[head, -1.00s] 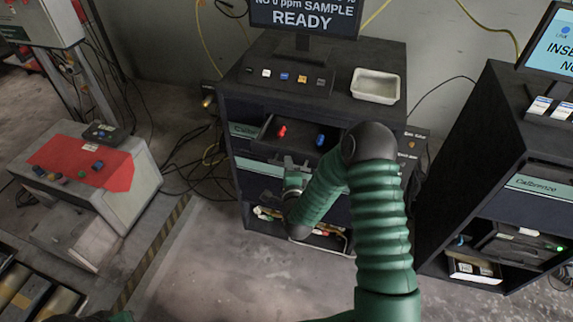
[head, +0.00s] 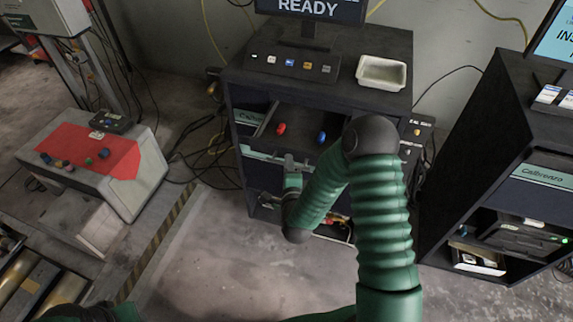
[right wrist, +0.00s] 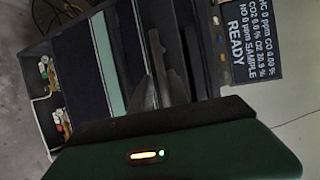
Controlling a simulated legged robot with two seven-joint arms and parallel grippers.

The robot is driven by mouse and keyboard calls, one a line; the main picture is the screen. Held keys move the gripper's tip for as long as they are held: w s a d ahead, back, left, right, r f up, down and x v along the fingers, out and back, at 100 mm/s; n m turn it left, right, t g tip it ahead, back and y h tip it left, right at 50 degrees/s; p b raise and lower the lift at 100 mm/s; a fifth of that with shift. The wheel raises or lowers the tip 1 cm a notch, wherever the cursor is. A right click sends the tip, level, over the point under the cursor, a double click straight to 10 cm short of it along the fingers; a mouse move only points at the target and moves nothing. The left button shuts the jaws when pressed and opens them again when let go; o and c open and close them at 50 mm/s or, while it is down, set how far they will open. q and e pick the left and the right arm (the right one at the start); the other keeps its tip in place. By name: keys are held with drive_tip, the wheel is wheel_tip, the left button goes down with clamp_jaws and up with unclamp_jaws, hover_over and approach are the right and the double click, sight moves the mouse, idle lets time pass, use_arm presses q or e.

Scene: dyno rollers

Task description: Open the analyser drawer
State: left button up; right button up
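The dark analyser cabinet (head: 345,95) stands at the centre back under a monitor reading READY. Its drawer (head: 262,156) is partly pulled out, with a pale green strip on its front. A red item (head: 281,128) and a blue item (head: 321,137) show inside. My right gripper (head: 291,164) is at the drawer's front, at the handle, and appears shut on it; my forearm partly covers the drawer's right side. In the right wrist view, the dark fingers (right wrist: 168,85) lie against the drawer front beside the green strip (right wrist: 106,65). My left gripper is out of view.
A white tray (head: 381,74) and a button panel (head: 290,64) sit on the cabinet top. A second cabinet (head: 505,150) stands close on the right. A grey box with a red top (head: 95,152) is at left. The floor in front of the cabinet is clear.

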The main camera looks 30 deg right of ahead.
drive_tip(key=shift+d+r, duration=0.1)
drive_tip(key=p+v, duration=0.8)
drive_tip(key=v, duration=0.9)
drive_tip(key=shift+p, duration=0.35)
drive_tip(key=shift+w+d+f, duration=0.1)
drive_tip(key=shift+d+f, duration=0.1)
